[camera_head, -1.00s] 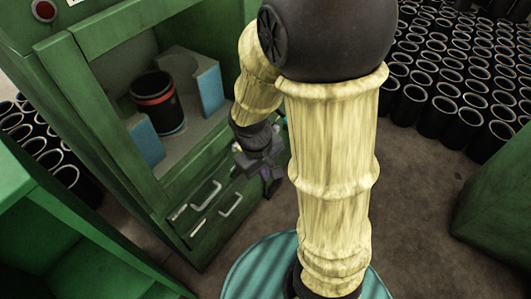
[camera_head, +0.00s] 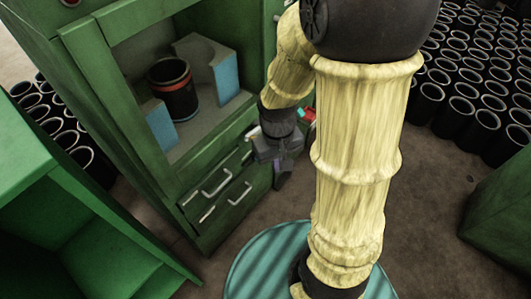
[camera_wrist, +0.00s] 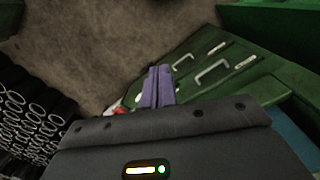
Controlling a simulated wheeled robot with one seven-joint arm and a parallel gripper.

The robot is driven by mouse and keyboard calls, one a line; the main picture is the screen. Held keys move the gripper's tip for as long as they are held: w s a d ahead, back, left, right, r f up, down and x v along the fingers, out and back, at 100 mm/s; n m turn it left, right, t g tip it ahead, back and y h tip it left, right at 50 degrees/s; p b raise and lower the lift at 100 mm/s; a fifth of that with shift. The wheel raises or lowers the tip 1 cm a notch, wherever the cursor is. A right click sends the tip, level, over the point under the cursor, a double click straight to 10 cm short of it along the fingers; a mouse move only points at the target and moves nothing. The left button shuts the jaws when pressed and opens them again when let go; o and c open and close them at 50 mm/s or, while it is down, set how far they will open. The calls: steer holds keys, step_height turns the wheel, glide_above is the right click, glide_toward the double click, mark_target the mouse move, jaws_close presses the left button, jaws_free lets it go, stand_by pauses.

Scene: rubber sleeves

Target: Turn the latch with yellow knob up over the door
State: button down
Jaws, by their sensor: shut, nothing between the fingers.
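My gripper (camera_head: 280,170) hangs beside the lower right front of the green cabinet (camera_head: 110,105). Its purple fingers are together and empty, and they also show in the wrist view (camera_wrist: 157,88). A small pale yellowish piece (camera_head: 252,132) shows on the cabinet just left of my wrist; I cannot tell whether it is the latch's yellow knob. A red part (camera_head: 309,115) shows right of my wrist, and a red and white part (camera_wrist: 118,109) sits left of the fingers in the wrist view. My wrist hides much of the cabinet front there, and no latch is clearly visible.
Two grey handles (camera_head: 215,182) (camera_head: 239,193) are on the cabinet's lower front. A black sleeve with a red band (camera_head: 173,88) stands in its open bay between blue-faced blocks. Brown floor lies clear beyond my fingers.

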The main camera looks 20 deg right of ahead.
steer(key=w+a+f+m+g+y+b, duration=0.1)
steer(key=a+f+m+g+y+b, duration=0.15)
steer(key=f+y+b, duration=0.4)
steer(key=a+f+m+g+y+b, duration=0.15)
steer(key=f+m+y, duration=0.25)
steer(key=f, duration=0.6)
steer(key=w+a+f+m+g+y+b, duration=0.1)
steer(key=a+f+m+y+b, duration=0.3)
steer(key=f, duration=0.5)
steer(key=w+d+f+m+t+y+b, duration=0.1)
steer(key=w+d+f+m+t+b, duration=0.3)
steer(key=m+t, duration=0.5)
steer(key=w+d+f+m+t+y+b, duration=0.1)
steer(key=w+d+f+m+t+b, duration=0.4)
steer(key=t, duration=1.3)
steer(key=w+d+m+b, duration=0.1)
steer(key=w+d+m, duration=0.3)
steer(key=m, duration=0.1)
steer(key=shift+w+d, duration=0.15)
steer(key=shift+d, duration=0.25)
